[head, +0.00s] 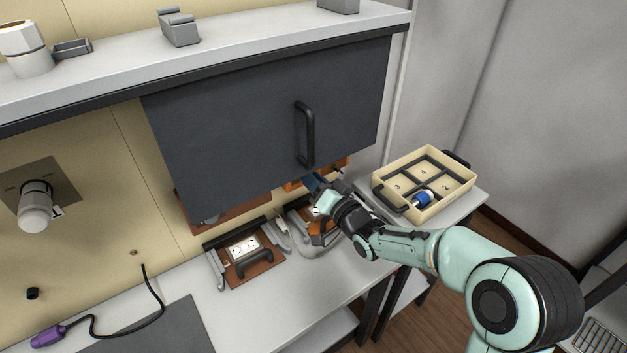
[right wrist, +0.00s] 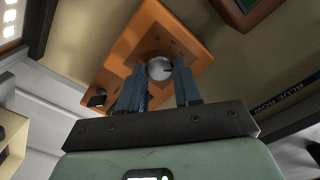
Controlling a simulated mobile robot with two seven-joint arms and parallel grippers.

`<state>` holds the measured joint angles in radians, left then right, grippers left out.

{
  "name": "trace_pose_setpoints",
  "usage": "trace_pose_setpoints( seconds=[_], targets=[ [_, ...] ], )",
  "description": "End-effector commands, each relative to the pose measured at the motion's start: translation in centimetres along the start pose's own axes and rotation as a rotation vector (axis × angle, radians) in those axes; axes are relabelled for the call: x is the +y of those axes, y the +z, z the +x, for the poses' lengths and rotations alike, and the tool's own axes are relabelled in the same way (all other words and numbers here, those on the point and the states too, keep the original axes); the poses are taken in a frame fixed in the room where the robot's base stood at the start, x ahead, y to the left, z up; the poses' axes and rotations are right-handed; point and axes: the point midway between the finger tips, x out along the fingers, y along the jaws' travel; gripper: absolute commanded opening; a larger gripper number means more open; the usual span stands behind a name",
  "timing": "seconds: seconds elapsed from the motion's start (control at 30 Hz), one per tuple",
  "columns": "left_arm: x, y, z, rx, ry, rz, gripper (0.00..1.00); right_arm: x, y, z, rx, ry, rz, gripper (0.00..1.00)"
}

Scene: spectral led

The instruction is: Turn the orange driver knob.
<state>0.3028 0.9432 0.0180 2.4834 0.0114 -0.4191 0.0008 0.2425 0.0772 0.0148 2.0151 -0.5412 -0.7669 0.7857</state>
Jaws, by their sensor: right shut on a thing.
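The orange driver (right wrist: 101,53) shows in the right wrist view as an orange plate on the wall, with a round pale grey knob (right wrist: 159,68) near its middle. In the head view, part of the orange driver (head: 343,163) shows under the dark cabinet door; its knob is hidden there. My right gripper (right wrist: 160,80) has its blue fingers on either side of the knob and is shut on it. In the head view, this gripper (head: 314,183) reaches under the door's lower edge. My left gripper is not in view.
The dark door (head: 240,125) with a black handle (head: 304,135) hangs just above my right gripper. An orange-and-grey device (head: 318,232) and a brown socket board (head: 250,268) stand close below. A divided tray (head: 427,213) with a blue item sits at right.

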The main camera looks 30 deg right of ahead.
Motion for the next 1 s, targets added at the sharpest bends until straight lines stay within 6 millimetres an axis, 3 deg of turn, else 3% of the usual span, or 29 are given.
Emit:
trace_pose_setpoints(
  seconds=[0.33, 0.37, 0.4, 0.43, 0.77, 1.0],
  targets=[
    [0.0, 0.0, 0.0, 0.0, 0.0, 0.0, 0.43, 0.1, 0.2, 0.0, -0.005, 0.002, 0.002, 0.03],
    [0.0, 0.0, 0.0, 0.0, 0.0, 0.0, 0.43, 0.1, 0.2, 0.0, -0.005, 0.002, 0.002, 0.4],
    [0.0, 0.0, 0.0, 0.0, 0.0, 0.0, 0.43, 0.1, 0.2, 0.0, -0.004, 0.002, 0.002, 0.53],
    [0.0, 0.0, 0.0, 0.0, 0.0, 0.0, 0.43, 0.1, 0.2, 0.0, -0.004, 0.002, 0.002, 0.59],
    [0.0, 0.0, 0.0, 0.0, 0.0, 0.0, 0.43, 0.0, 0.1, -0.2, -0.002, 0.001, 0.001, 0.59],
    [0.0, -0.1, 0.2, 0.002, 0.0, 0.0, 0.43, 0.1, 0.0, -3.8, -0.001, 0.003, -0.001, 0.59]
  ],
)
